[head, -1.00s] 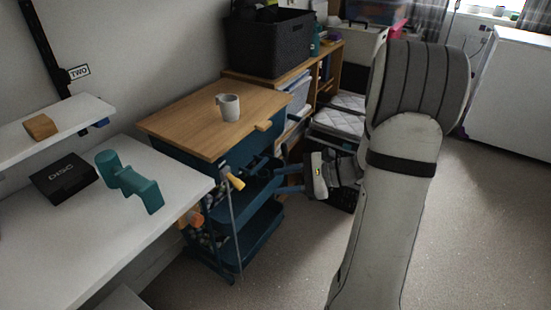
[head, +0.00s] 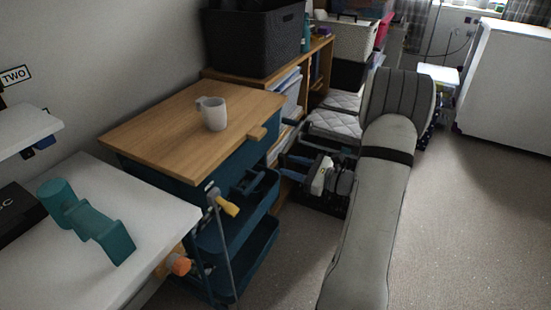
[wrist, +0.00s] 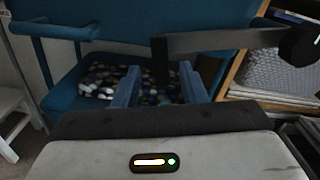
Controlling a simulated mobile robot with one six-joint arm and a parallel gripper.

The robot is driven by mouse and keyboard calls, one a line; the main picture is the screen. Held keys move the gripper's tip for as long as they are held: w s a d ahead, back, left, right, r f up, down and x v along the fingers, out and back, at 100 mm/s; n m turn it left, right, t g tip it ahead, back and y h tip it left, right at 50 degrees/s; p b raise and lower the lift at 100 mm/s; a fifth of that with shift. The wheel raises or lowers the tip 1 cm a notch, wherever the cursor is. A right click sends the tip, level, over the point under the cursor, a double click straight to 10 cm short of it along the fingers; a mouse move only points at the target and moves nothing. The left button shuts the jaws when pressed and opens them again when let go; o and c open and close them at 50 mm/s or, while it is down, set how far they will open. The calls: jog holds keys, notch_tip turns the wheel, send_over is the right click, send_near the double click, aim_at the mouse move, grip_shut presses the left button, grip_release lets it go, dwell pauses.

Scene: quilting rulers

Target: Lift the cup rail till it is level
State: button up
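In the wrist view a dark grey bar with a round knob at its right end runs nearly level across the front of the blue trolley; I take it for the cup rail (wrist: 225,41). A short tab hangs from its left end. I cannot pick the bar out clearly in the head view. My gripper (wrist: 160,80) is open: its two blue fingers stand apart, just below the bar, with nothing gripped between them. Contact with the bar cannot be told. In the head view my gripper (head: 292,168) is at the right side of the blue trolley (head: 205,235).
A pale cup (head: 214,113) stands on the trolley's wooden top (head: 160,130). Shelving (head: 318,65) and a black basket (head: 255,38) stand behind. Carpet at right is open.

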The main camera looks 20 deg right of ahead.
jog(key=b+x, duration=0.1)
jog(key=x, duration=0.4)
jog(key=shift+w+a, duration=0.2)
jog(key=shift+w, duration=0.15)
jog(key=shift+c, duration=0.2)
grip_shut()
